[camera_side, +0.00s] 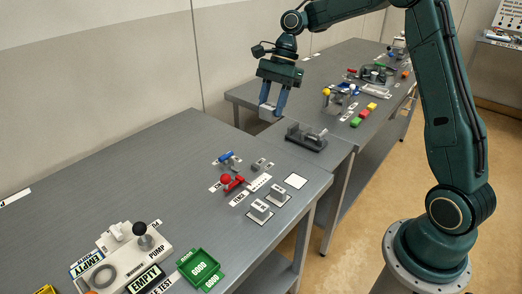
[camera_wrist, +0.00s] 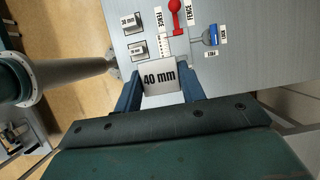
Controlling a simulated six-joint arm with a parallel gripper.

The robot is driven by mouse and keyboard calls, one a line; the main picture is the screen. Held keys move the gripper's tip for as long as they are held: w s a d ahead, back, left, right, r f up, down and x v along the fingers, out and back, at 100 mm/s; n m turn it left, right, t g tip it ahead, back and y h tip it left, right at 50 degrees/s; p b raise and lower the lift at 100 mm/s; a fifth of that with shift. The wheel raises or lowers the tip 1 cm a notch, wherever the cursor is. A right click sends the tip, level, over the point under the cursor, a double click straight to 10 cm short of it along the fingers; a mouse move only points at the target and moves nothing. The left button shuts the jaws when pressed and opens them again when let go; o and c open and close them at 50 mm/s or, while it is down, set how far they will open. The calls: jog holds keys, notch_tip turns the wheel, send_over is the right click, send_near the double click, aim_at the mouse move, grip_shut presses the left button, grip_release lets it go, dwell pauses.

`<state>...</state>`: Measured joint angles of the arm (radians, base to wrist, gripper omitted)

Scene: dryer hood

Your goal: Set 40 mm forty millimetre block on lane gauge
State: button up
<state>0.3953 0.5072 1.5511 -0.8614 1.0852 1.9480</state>
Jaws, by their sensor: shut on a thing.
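My gripper (camera_side: 272,106) is shut on the grey 40 mm block (camera_side: 268,113), held in the air beyond the near bench. In the wrist view the block's face (camera_wrist: 160,77), marked "40 mm", sits between the two blue fingers (camera_wrist: 160,92). No part is clearly labelled as the lane gauge. A red-handled part (camera_side: 232,181) with a FENCE label, a blue-handled part (camera_side: 226,157) and a white marked strip (camera_side: 259,183) are grouped on the near bench. They also show in the wrist view: red handle (camera_wrist: 175,17), blue handle (camera_wrist: 210,36), strip (camera_wrist: 165,47).
Two smaller labelled blocks (camera_side: 261,210) (camera_side: 277,195) stand beside an empty white square (camera_side: 295,181). A dark fixture (camera_side: 305,138) lies to the gripper's lower right. A pump unit (camera_side: 125,255) and green GOOD tray (camera_side: 201,268) are at the front. The bench's left middle is clear.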

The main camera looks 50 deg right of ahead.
send_over(245, 176)
jog(key=d, duration=0.2)
jog(key=shift+s+a+r, duration=0.1)
jog(key=shift+a+r, duration=0.05)
notch_tip(245, 176, down, 16)
jog(key=shift+r, duration=0.1)
dwell(0.4)
jog(key=shift+f, duration=2.1)
jog(key=shift+f, duration=0.15)
jog(key=o, duration=1.1)
jog(key=shift+c, duration=0.2)
